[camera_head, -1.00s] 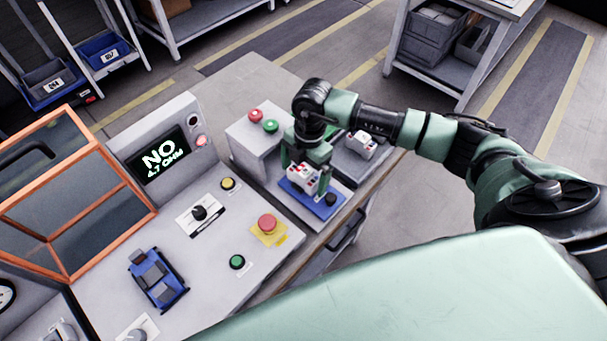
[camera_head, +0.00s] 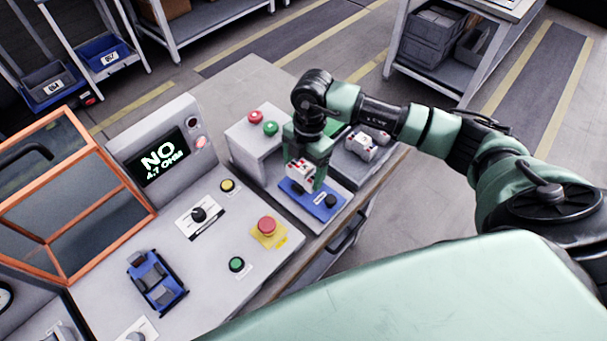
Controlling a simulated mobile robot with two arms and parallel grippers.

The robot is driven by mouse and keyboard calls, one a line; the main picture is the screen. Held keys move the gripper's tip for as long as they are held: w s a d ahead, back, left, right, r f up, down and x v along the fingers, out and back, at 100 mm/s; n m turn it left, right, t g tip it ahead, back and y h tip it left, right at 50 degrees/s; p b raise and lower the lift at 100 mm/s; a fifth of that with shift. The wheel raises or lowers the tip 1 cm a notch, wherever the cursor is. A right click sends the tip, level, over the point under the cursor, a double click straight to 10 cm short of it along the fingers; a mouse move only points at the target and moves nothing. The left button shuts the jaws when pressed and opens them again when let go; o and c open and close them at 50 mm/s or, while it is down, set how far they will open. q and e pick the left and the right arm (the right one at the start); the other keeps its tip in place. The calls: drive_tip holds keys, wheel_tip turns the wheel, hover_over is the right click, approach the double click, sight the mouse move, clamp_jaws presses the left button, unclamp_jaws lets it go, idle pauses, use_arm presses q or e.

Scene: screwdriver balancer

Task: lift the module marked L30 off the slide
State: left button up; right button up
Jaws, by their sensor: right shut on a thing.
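A small white module with red marks (camera_head: 299,171) is between the fingers of my right gripper (camera_head: 306,172), which is shut on it. The module is above the blue slide (camera_head: 312,196), and more of the slide's top, with a pale label and a black knob (camera_head: 330,201), shows below it. The module's underside is partly hidden, so the size of the gap is hard to tell. Its marking is too small to read. My left gripper is not in view.
A second white module (camera_head: 364,145) sits on a grey tray just right of my gripper. A grey box with red and green buttons (camera_head: 253,138) stands close on the left. A display reading NO (camera_head: 162,160), an orange-framed guard (camera_head: 68,195) and a blue fixture (camera_head: 156,281) are further left.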

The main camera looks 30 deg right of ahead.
sight(304, 166)
wheel_tip(304, 166, up, 18)
drive_tip(key=b, duration=0.2)
drive_tip(key=shift+f+b, duration=0.2)
drive_tip(key=shift+b, duration=0.2)
